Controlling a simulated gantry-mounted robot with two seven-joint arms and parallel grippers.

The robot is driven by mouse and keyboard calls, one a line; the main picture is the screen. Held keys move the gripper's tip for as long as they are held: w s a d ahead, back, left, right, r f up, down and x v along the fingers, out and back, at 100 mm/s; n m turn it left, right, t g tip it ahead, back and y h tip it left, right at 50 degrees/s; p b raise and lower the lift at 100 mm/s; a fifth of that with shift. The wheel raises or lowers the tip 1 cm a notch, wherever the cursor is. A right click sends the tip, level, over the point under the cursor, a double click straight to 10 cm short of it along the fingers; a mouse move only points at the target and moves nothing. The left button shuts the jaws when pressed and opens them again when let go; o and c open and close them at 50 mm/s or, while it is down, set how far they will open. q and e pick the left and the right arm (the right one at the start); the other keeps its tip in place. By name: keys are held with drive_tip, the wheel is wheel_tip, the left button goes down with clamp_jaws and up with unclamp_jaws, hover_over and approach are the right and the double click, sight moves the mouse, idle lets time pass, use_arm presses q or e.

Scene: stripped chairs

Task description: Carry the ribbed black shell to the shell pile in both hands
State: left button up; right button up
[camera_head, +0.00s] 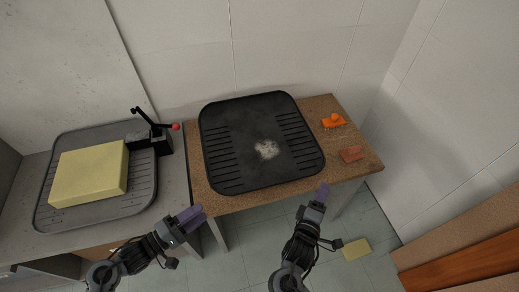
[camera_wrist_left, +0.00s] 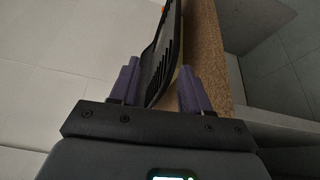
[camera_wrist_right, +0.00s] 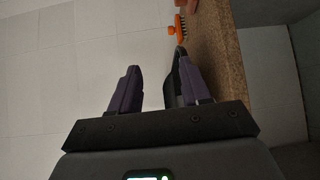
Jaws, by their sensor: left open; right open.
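The ribbed black shell (camera_head: 235,165) lies flat on a wooden table, with rows of slots along two sides and a pale scuffed patch in its middle. My left gripper (camera_head: 192,217) is open near the table's front left corner; in the left wrist view the shell's edge (camera_wrist_left: 158,62) shows between its fingers (camera_wrist_left: 160,85). My right gripper (camera_head: 322,194) is open near the shell's front right corner; in the right wrist view a dark shell edge (camera_wrist_right: 174,88) shows between its fingers (camera_wrist_right: 160,88). Neither is closed on it. No stack of shells is clearly in view.
An orange brush (camera_head: 333,121) and reddish block (camera_head: 351,154) lie right of the black shell. A yellow block (camera_head: 355,250) is on the floor.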

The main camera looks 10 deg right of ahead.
drive_tip(key=b, duration=0.5)
approach(321, 171)
use_arm(q)
drive_tip(key=shift+m, duration=0.6)
drive_tip(key=w+f, duration=0.1)
drive_tip(key=w, duration=0.1)
drive_tip(key=w+a+f+b, duration=0.1)
drive_tip(key=w+f, duration=0.1)
drive_tip(key=shift+a+f, duration=0.1)
drive_tip(key=shift+f, duration=0.1)
use_arm(e)
drive_tip(key=shift+s+f+m+t, duration=0.15)
drive_tip(key=shift+f+m+t, duration=0.15)
drive_tip(key=shift+f, duration=0.05)
use_arm(q)
drive_tip(key=shift+a, duration=0.15)
drive_tip(key=x, duration=1.1)
use_arm(e)
drive_tip(key=x, duration=1.1)
use_arm(q)
drive_tip(key=shift+a, duration=0.1)
drive_tip(key=shift+c, duration=0.5)
use_arm(e)
drive_tip(key=shift+s, duration=0.1)
drive_tip(key=shift+c, duration=0.5)
use_arm(q)
clamp_jaws()
use_arm(e)
clamp_jaws()
